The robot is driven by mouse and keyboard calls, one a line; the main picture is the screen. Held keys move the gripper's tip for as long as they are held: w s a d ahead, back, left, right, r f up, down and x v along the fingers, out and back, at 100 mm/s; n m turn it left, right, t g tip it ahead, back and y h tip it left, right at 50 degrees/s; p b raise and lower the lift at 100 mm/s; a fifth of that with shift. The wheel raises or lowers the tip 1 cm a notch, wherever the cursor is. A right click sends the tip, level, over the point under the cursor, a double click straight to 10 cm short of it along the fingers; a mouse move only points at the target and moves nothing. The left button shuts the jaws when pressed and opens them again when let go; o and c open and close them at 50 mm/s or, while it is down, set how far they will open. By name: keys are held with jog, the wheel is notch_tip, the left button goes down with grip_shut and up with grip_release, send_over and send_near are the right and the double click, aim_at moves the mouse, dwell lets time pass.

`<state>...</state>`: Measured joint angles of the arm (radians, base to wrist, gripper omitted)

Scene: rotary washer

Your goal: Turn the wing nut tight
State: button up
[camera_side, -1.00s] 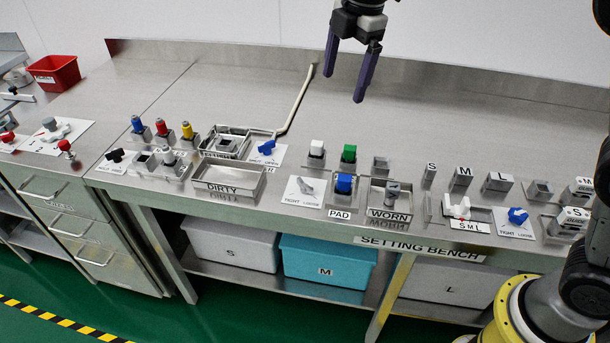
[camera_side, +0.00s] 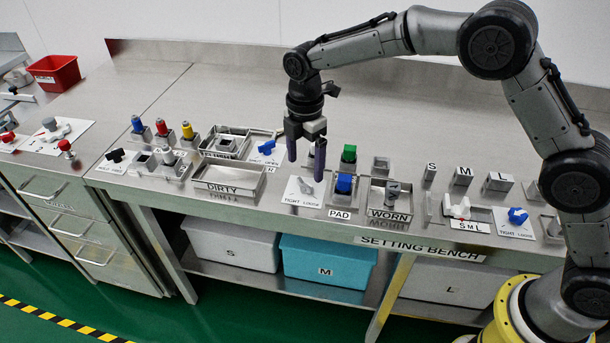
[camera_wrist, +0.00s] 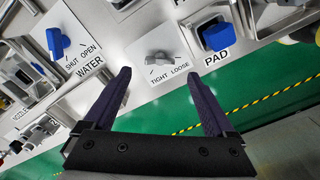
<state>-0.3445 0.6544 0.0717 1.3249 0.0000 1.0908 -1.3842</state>
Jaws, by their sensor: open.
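The wing nut (camera_side: 305,187) is a small grey piece on a white plate (camera_side: 292,197) marked TIGHT and LOOSE, at the front of the bench. In the wrist view the wing nut (camera_wrist: 158,58) sits ahead of my fingers, its wings lying roughly level across the picture. My gripper (camera_side: 306,172) has two purple fingers pointing down, above and just behind the wing nut in the side view. In the wrist view my gripper (camera_wrist: 158,90) is open and empty, the fingers spread to either side below the nut. They appear apart from it.
The blue pad block (camera_side: 343,184) stands close right of the plate, with a green-topped block (camera_side: 348,153) behind it. The DIRTY tray (camera_side: 228,180) lies to the left. A blue water valve handle (camera_side: 267,147) is at the back left. The bench behind is clear.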

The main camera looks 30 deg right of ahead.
aim_at(305, 181)
jog(key=shift+f, duration=2.35)
jog(key=c, duration=1.4)
